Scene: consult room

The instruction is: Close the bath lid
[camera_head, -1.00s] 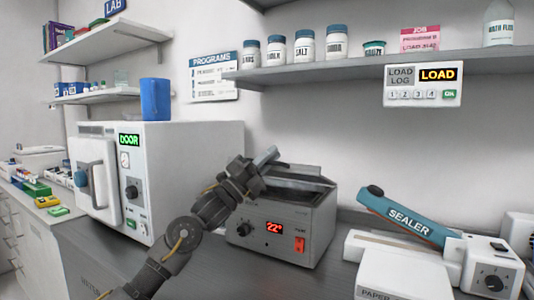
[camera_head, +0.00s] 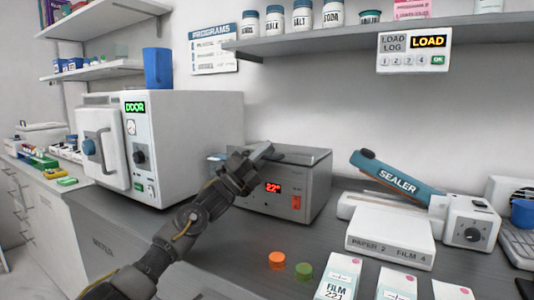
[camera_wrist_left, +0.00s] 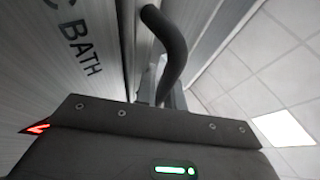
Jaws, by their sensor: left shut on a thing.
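The bath (camera_head: 315,192) is a grey metal box with a red "22°" display, on the dark counter in the middle of the head view. Its grey lid (camera_head: 305,155) lies low across the top; I cannot tell whether it is fully seated. My left gripper (camera_head: 257,156) is at the left front of the lid and partly hides it. It is shut on the lid's handle. The left wrist view shows a dark curved handle (camera_wrist_left: 170,50) beside a metal face lettered "BATH". My right gripper is out of view.
A white autoclave (camera_head: 190,140) marked DOOR stands left of the bath, with a blue cup (camera_head: 157,68) on top. A blue-armed sealer (camera_head: 395,175) stands to the right. Orange (camera_head: 277,260) and green (camera_head: 304,271) caps and film packets lie in front. A shelf with jars hangs above.

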